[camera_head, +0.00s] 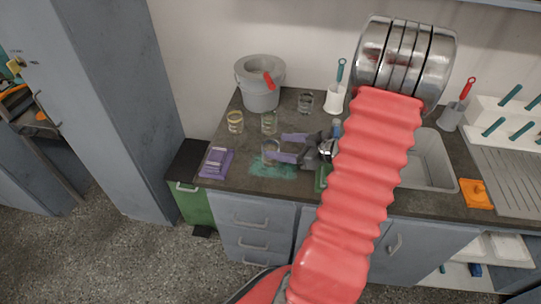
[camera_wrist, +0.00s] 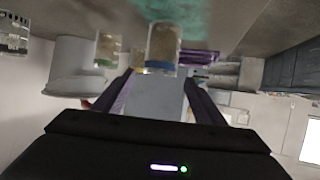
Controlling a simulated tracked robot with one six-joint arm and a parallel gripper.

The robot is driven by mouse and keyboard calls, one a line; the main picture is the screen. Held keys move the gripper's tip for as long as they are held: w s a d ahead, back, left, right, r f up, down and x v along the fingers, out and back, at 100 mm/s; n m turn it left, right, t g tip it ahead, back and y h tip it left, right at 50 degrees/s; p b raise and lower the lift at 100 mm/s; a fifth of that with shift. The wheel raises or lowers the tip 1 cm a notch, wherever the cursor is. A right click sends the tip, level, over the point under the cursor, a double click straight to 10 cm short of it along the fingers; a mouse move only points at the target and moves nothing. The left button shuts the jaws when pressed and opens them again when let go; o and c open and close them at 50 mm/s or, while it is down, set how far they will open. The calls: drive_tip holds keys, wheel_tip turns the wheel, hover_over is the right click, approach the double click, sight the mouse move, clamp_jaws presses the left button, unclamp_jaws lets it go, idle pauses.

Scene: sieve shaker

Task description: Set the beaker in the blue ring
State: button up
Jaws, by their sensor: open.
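My gripper (camera_head: 282,147) is open, with its purple fingers pointing left over the counter. A clear glass vessel (camera_head: 270,149) stands upright at the fingertips, near the teal patch on the counter. In the wrist view, which is upside down, this glass (camera_wrist: 163,45) shows a blue band at its rim and lies ahead between the fingers. I cannot tell whether the fingers touch it. Another glass (camera_head: 269,122) with a greenish band stands behind it, and a yellow-banded glass (camera_head: 235,121) stands at the left. I cannot tell which vessel is the beaker; the blue band is the only blue ring visible.
A grey bucket (camera_head: 260,88) stands at the back, with a further glass (camera_head: 305,103) to its right. A purple rack (camera_head: 216,162) sits at the counter's left front. A sink (camera_head: 428,165) lies to the right. The teal patch (camera_head: 268,169) is flat.

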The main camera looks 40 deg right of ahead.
sight(264, 144)
drive_tip(key=shift+x, duration=2.65)
drive_tip(key=shift+s+f, duration=0.1)
drive_tip(key=shift+c, duration=0.4)
drive_tip(key=c, duration=1.2)
drive_tip(key=shift+o, duration=0.2)
wheel_tip(264, 144, up, 10)
